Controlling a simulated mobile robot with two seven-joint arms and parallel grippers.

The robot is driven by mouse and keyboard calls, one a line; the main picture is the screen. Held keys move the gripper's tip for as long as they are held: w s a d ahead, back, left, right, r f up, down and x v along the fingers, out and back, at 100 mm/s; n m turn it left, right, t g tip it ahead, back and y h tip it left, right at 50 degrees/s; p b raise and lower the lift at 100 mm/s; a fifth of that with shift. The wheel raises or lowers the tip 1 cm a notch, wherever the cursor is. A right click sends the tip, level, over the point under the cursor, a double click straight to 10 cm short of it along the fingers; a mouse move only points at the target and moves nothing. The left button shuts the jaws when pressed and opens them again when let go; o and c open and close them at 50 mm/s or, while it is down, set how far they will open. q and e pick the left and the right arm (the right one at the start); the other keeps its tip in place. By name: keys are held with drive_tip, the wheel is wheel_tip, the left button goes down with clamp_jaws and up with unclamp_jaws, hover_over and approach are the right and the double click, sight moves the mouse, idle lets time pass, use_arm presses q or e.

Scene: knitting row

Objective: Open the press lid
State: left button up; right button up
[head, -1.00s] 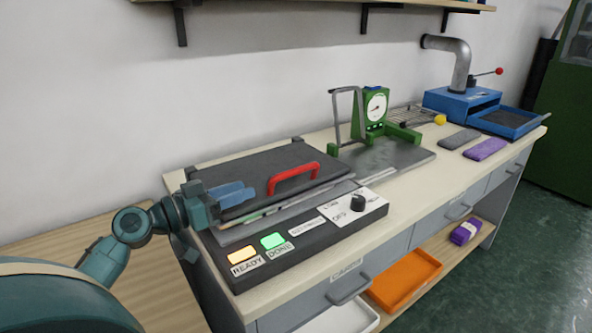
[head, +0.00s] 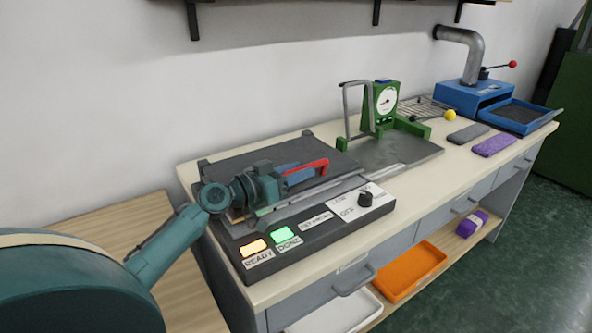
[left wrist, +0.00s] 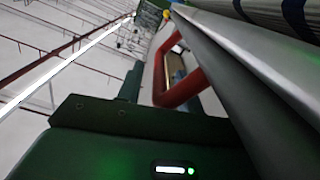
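The press has a flat dark grey lid (head: 240,160), lying down over its base (head: 325,222). A red handle (head: 320,165) stands at the lid's front edge; it also shows as a red loop in the left wrist view (left wrist: 190,88). My left gripper (head: 305,174) reaches in from the left, low over the front of the lid. Its blue fingers are at the red handle and partly overlap it in the head view. I cannot tell whether they are closed on it. My right gripper is in neither view.
On the press front, an orange READY light (head: 254,248) and a green DONE light (head: 286,234) glow beside a black dial (head: 366,198). A green gauge device (head: 386,105) stands to the right, a blue machine (head: 475,97) farther off. A wall shelf bracket hangs above.

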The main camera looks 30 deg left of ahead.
use_arm(q)
drive_tip(key=shift+c, duration=0.2)
drive_tip(key=shift+f, duration=0.1)
clamp_jaws()
